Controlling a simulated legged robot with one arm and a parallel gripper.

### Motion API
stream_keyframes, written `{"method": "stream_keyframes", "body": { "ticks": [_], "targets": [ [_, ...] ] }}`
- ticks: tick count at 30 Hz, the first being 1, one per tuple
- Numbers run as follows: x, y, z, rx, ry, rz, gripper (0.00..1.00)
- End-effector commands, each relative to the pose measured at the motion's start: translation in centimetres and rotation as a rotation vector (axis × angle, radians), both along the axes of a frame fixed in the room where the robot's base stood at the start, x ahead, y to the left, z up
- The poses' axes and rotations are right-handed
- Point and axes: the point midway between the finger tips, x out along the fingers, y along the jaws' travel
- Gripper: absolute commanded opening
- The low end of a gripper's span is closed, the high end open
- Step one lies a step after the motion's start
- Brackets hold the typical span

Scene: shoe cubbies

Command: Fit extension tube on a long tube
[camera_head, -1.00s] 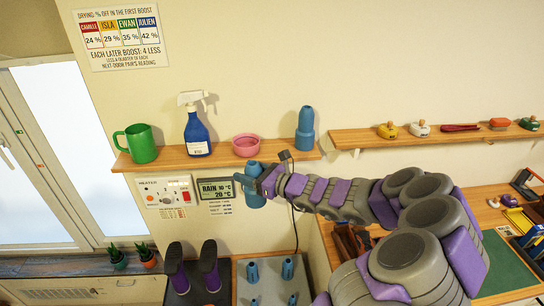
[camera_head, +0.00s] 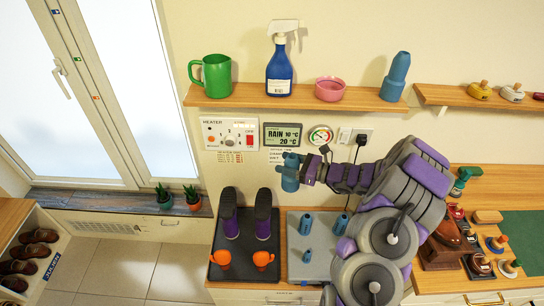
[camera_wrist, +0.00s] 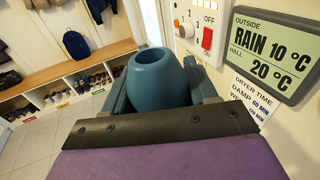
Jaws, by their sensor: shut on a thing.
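My gripper (camera_head: 293,168) is shut on a blue extension tube (camera_head: 290,180), held roughly upright in front of the wall display and above the grey tray. In the wrist view the tube (camera_wrist: 158,78) sits between the fingers, with its round open top facing up. A similar blue tube (camera_head: 396,76) stands on the wall shelf at its right end. Blue tubes stand up from the grey tray: one at back left (camera_head: 306,224), one at back right (camera_head: 341,224) and a front one (camera_head: 307,256). My arm hides the tray's front right part.
The wall shelf (camera_head: 232,98) carries a green mug, a spray bottle and a pink bowl. Purple boots (camera_head: 229,213) and orange pieces (camera_head: 221,258) stand on a dark mat left of the grey tray (camera_head: 320,245). Brushes and tins crowd the right-hand bench.

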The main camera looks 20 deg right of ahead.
Motion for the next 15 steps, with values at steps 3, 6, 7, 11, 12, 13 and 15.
{"method": "stream_keyframes", "body": {
  "ticks": [3,6,7,11,12,13,15],
  "targets": [
    [-0.3,-3.5,-3.4,0.002,0.006,-0.010,0.27],
    [-0.6,-5.2,-5.6,0.001,0.005,-0.009,0.27],
    [-0.7,-5.5,-6.1,-0.001,0.004,-0.009,0.27],
    [-1.2,-5.8,-7.9,-0.004,0.002,-0.002,0.27],
    [-1.3,-5.8,-8.2,-0.004,0.001,0.000,0.27],
    [-1.3,-5.7,-8.3,-0.006,0.000,0.001,0.27],
    [-1.5,-5.6,-8.6,-0.009,-0.002,0.003,0.27]
  ]
}}
